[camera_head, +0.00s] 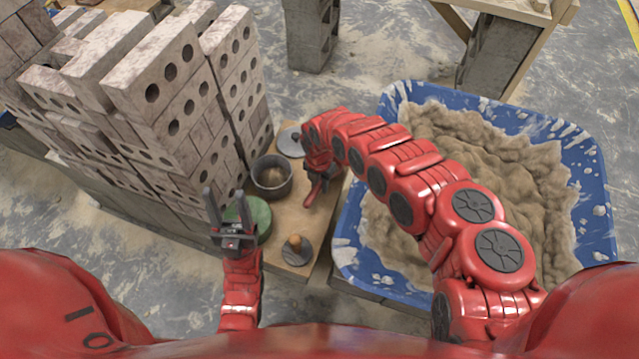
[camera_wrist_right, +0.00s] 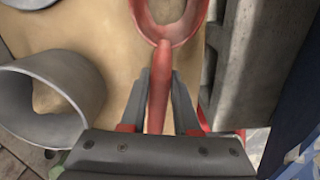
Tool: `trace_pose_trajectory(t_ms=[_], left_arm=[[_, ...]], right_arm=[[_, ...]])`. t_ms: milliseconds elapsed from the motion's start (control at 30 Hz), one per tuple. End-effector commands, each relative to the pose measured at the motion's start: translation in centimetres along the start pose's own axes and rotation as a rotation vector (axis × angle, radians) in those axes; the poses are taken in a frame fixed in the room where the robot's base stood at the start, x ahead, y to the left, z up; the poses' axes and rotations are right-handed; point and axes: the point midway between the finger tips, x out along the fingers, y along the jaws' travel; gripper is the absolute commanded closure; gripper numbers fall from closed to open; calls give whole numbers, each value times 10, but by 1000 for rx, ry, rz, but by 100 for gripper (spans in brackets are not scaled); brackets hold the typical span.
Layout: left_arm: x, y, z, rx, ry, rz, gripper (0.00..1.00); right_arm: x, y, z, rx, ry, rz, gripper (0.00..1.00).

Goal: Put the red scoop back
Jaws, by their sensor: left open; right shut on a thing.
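The red scoop (camera_wrist_right: 172,28) is in the right wrist view, with its handle between the fingers of my right gripper (camera_wrist_right: 160,85), which is shut on it. The scoop's bowl points away from the gripper, over or on the tan board; I cannot tell whether it touches. In the head view the scoop (camera_head: 312,194) shows as a small red piece below my right gripper (camera_head: 322,174), partly hidden by it. My left gripper (camera_head: 225,197) is open and empty, in front of a green round object (camera_head: 250,215).
A grey pot (camera_head: 272,176), a round grey lid-like disc (camera_head: 291,143) and a disc-shaped tool with a wooden knob (camera_head: 297,250) stand on the tan board (camera_head: 275,279). Stacked bricks (camera_head: 165,95) rise at left. A blue tub (camera_head: 590,200) of mortar lies at right, partly under my right arm.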

Motion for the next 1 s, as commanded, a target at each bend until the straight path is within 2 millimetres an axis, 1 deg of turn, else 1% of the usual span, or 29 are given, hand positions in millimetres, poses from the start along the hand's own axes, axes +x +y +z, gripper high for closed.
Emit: trace_pose_trajectory(t_ms=[367, 400, 467, 500, 567, 867, 967, 1000], left_arm=[[-7, 0, 1, 0, 0, 0, 50], [-6, 0, 1, 0, 0, 0, 50], [-6, 0, 1, 0, 0, 0, 50], [-6, 0, 1, 0, 0, 0, 50], [-6, 0, 1, 0, 0, 0, 50], [-6, 0, 1, 0, 0, 0, 50], [-3, 0, 0, 0, 0, 0, 50], [-1, 0, 0, 0, 0, 0, 50]], right_arm=[[8, 0, 0, 0, -1, 1, 100], [7, 0, 0, 0, -1, 1, 63], [6, 0, 0, 0, -1, 0, 52], [6, 0, 0, 0, -1, 0, 45], [7, 0, 0, 0, 0, 0, 35], [6, 0, 0, 0, 0, 0, 35], [-2, 0, 1, 0, 0, 0, 35], [-7, 0, 1, 0, 0, 0, 35]])
